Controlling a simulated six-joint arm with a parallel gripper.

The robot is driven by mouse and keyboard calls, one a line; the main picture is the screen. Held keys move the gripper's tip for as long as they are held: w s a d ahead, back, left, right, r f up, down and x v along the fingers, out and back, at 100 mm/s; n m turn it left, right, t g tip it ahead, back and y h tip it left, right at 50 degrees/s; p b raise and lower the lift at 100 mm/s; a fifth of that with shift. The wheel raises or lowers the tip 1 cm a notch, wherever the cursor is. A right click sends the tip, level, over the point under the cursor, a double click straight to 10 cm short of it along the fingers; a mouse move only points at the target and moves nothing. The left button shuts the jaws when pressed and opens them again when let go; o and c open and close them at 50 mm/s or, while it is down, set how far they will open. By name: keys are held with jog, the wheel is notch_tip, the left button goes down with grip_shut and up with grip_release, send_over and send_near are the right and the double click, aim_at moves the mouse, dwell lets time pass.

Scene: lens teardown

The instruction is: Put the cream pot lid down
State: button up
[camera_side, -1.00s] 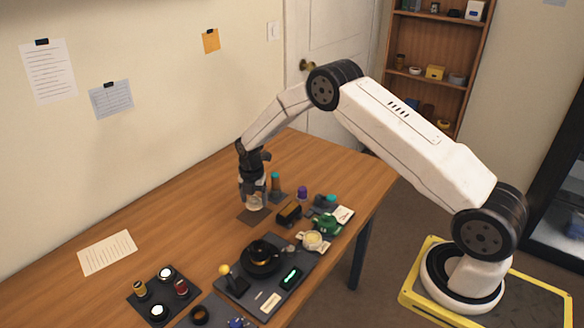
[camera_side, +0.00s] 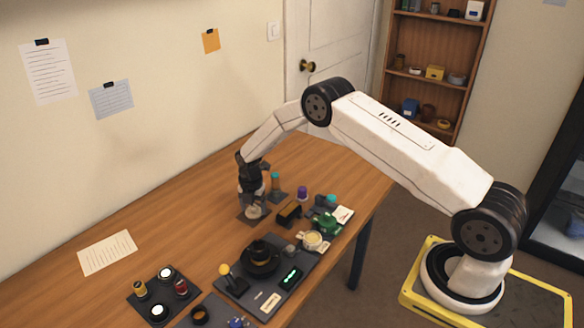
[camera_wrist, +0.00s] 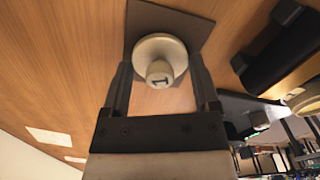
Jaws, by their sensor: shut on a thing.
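The cream pot lid (camera_wrist: 153,47) is a round, pale disc with a knob marked with a dark figure, seen between my fingers in the wrist view. It also shows in the side view (camera_side: 255,212), low at the dark square mat (camera_side: 241,215). My gripper (camera_wrist: 161,72) is shut on the lid and points down over the mat; it also shows in the side view (camera_side: 254,202). The mat's bare part shows behind the lid in the wrist view (camera_wrist: 195,28). Whether the lid touches the mat cannot be told.
A black block (camera_side: 289,212) stands close to the right of the mat. A dark board with a round black part (camera_side: 262,258) lies in front.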

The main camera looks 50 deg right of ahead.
aim_at(254, 206)
jog(key=o, duration=1.1)
jog(key=shift+f, duration=0.15)
jog(key=shift+c, duration=0.2)
notch_tip(254, 206, up, 12)
jog(key=shift+r, duration=0.2)
jog(key=shift+s, duration=0.1)
